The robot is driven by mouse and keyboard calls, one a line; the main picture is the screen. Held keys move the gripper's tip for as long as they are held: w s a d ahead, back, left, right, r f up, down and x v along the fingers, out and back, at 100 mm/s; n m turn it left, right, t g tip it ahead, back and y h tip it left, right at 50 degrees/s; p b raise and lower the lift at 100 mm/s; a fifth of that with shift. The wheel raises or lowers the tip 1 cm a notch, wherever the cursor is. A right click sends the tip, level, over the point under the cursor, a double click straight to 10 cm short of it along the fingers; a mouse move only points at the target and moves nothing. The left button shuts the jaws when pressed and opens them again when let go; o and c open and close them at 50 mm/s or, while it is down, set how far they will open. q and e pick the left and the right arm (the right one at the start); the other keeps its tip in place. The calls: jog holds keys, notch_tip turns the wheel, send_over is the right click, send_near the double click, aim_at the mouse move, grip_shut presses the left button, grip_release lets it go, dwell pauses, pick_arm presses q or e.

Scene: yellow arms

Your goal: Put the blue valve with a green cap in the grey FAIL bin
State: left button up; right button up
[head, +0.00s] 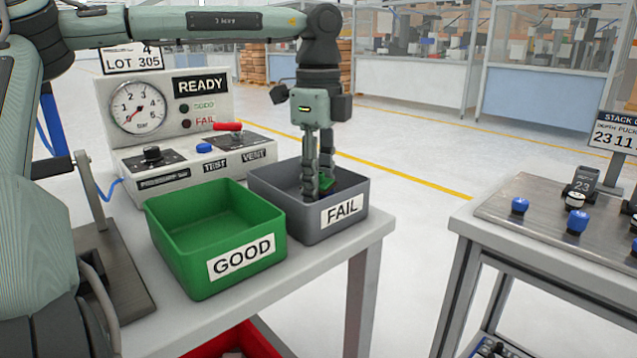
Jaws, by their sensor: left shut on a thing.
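My left gripper (318,188) points straight down with its fingertips inside the grey FAIL bin (342,212). The valve's blue body is hidden behind the fingers and the bin's front wall. I cannot tell whether the valve touches the bin floor. The FAIL bin stands on the table, right of the green GOOD bin (240,258), which looks empty. My right gripper is not in view.
A test box (180,130) with a gauge, a red lever (228,127) and knobs stands behind the bins. A second table (520,180) at right carries blue-capped parts (577,220) and a sign. Floor separates the tables. A red bin (235,343) is below.

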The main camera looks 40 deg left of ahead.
pick_arm(q)
jog(key=o, duration=1.1)
jog(key=shift+o, duration=0.5)
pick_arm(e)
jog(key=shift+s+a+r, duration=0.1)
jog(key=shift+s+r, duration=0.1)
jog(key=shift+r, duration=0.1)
pick_arm(q)
notch_tip(320, 180, up, 11)
jog(key=shift+r+p, duration=0.1)
jog(key=shift+p, duration=0.25)
jog(key=shift+r, duration=0.5)
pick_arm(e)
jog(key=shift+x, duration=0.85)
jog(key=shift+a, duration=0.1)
